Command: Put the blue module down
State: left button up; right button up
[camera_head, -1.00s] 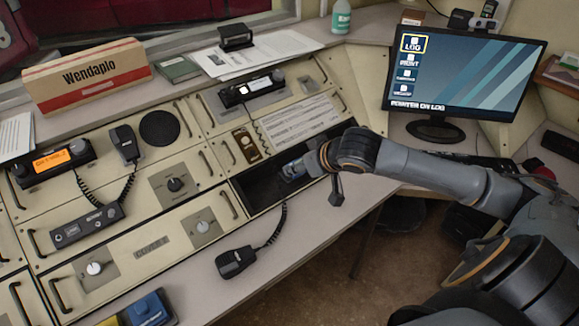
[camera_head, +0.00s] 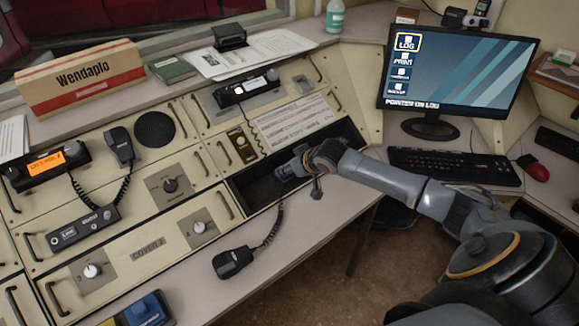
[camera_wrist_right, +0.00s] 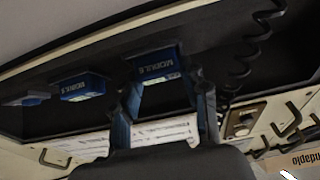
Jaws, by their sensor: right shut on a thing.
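In the right wrist view the blue module (camera_wrist_right: 158,68), marked MODULE, sits between the two fingers of my right gripper (camera_wrist_right: 165,98), which is shut on it. Two more blue modules show beside it there, one next to it (camera_wrist_right: 84,87) and one at the left edge (camera_wrist_right: 27,98). In the head view my right gripper (camera_head: 288,171) reaches into the dark open bay (camera_head: 257,190) in the console front. The module is hardly distinguishable there, and I cannot tell whether it touches the bay floor. My left gripper is not in view.
A black hand microphone (camera_head: 232,262) with a coiled cord lies on the desk ledge in front of the bay. A blue and yellow item (camera_head: 148,310) lies at the bottom left. The monitor (camera_head: 455,75) and keyboard (camera_head: 455,168) are to the right.

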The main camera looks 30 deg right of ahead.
jog(key=shift+f, duration=0.2)
jog(key=o, duration=1.3)
jog(key=shift+r, duration=0.1)
jog(key=shift+s+r, duration=0.15)
jog(key=v, duration=1.1)
jog(key=shift+s+d+r+p, duration=0.1)
jog(key=shift+s+r+p, duration=0.1)
jog(key=shift+r+p, duration=0.1)
